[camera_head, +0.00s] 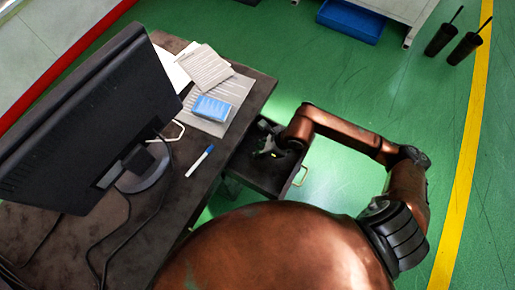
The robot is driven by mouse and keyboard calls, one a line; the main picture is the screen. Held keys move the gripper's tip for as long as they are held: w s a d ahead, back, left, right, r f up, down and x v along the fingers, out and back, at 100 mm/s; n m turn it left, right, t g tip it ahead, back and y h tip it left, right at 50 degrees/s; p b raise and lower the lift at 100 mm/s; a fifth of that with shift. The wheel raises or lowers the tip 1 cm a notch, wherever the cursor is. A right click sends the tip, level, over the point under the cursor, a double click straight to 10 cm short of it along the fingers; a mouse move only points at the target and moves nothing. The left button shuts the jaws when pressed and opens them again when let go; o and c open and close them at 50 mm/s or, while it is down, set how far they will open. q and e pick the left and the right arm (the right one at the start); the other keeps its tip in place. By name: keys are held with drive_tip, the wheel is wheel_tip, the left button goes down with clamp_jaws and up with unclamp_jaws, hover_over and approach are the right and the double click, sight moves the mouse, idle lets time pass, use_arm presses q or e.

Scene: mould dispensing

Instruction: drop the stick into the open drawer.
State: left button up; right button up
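I cannot make out a stick for certain; a white pen-like marker with a blue end (200,160) lies on the desk. My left gripper is not in view.
A black monitor (85,120) stands on the desk (140,235), cables trailing. Papers (204,68) and a blue block (211,108) lie near the far edge. A blue bin (350,22) and two dark containers (465,48) stand farther back.

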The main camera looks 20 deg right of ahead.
drive_tip(key=shift+o, duration=1.1)
drive_tip(key=shift+r, duration=0.1)
drive_tip(key=v, duration=1.2)
drive_tip(key=shift+w, duration=0.1)
